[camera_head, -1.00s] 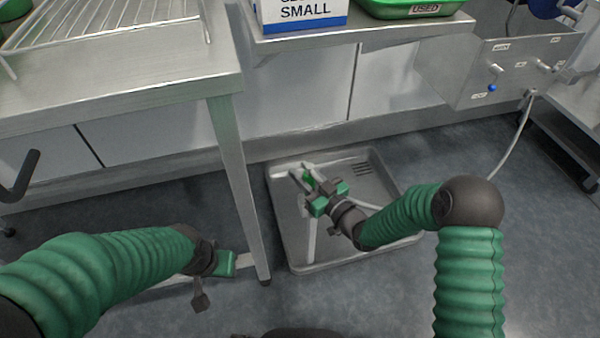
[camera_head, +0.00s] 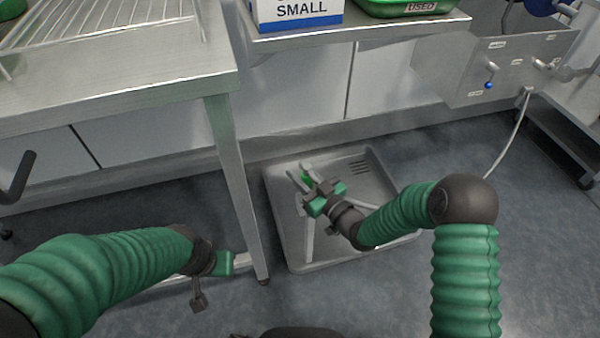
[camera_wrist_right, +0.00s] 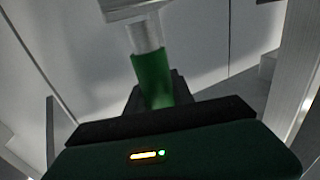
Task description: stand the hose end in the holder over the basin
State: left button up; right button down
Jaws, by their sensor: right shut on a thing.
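The grey basin (camera_head: 292,266) lies on the floor. The holder (camera_head: 309,240) is a pale post rising from it, with light prongs near its top, partly hidden by my right gripper. My right gripper (camera_head: 318,190) is over the basin, at the holder's top, shut on the hose end. The hose end's green grip (camera_wrist_right: 152,78) and silver tip (camera_wrist_right: 144,35) show in the right wrist view, just below a pale flat piece; whether they touch I cannot tell. The hose (camera_head: 515,140) hangs from the wall panel. My left gripper (camera_head: 212,275) is low at left, its jaw opening unclear.
A steel table (camera_head: 120,95) with a wire rack (camera_head: 100,25) stands at left, its leg (camera_head: 232,180) close beside the basin. A shelf (camera_head: 370,33) behind holds a box marked SMALL (camera_head: 300,12) and a green tray (camera_head: 408,8).

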jog(key=shift+f, duration=0.15)
jog(key=shift+f+b, duration=2)
jog(key=shift+f, duration=0.55)
jog(key=c, duration=1)
grip_release()
jog(key=p+v, duration=0.7)
jog(key=v, duration=1)
jog(key=shift+w+p, duration=0.1)
jog(key=shift+p, duration=0.2)
